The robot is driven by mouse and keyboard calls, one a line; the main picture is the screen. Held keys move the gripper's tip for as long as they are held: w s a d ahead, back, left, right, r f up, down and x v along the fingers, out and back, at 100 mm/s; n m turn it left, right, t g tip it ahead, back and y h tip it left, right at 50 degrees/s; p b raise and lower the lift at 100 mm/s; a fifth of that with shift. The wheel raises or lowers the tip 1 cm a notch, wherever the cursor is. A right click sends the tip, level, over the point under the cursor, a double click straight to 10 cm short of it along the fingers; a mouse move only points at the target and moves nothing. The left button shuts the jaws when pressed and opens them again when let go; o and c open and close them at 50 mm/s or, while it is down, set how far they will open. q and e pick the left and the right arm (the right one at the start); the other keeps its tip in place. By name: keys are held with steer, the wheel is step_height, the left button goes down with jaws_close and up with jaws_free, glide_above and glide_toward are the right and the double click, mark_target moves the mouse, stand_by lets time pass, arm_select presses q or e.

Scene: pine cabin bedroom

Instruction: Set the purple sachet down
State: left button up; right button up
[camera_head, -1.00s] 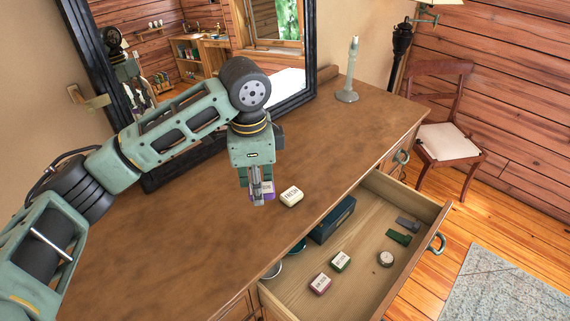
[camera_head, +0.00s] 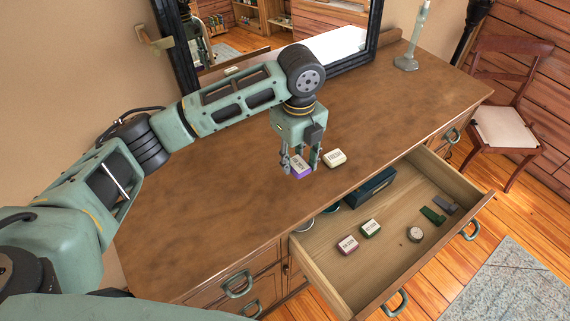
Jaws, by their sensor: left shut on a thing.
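The purple sachet (camera_head: 302,171), a small block with a pale labelled top, is at the dresser top (camera_head: 220,215) near its front edge. My left gripper (camera_head: 300,167) points down with its fingers on either side of the sachet, shut on it. The sachet is at or just above the wood; I cannot tell whether it touches. A cream-yellow sachet (camera_head: 333,157) lies on the dresser top just to the right, apart from the purple one. My right gripper does not show.
The open drawer (camera_head: 345,281) below holds a pink sachet (camera_head: 347,245), a green sachet (camera_head: 370,228), a round tin (camera_head: 415,234), a dark box (camera_head: 371,188) and small dark green items. A pale candlestick (camera_head: 408,60) stands at the back right. The dresser's left part is clear.

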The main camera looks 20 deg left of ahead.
mark_target(281, 183)
arm_select(q)
steer(key=a+f, duration=0.1)
steer(key=s+a+f, duration=0.1)
steer(key=a, duration=0.1)
steer(key=shift+s+a+p, duration=0.15)
steer(key=shift+s+p, duration=0.05)
steer(key=shift+p, duration=0.2)
step_height(281, 183, down, 4)
steer(key=shift+r+p, duration=0.1)
steer(key=shift+p, duration=0.65)
steer(key=shift+f, duration=0.25)
steer(key=shift+f, duration=0.15)
steer(key=o, duration=0.9)
steer(key=shift+o, duration=0.2)
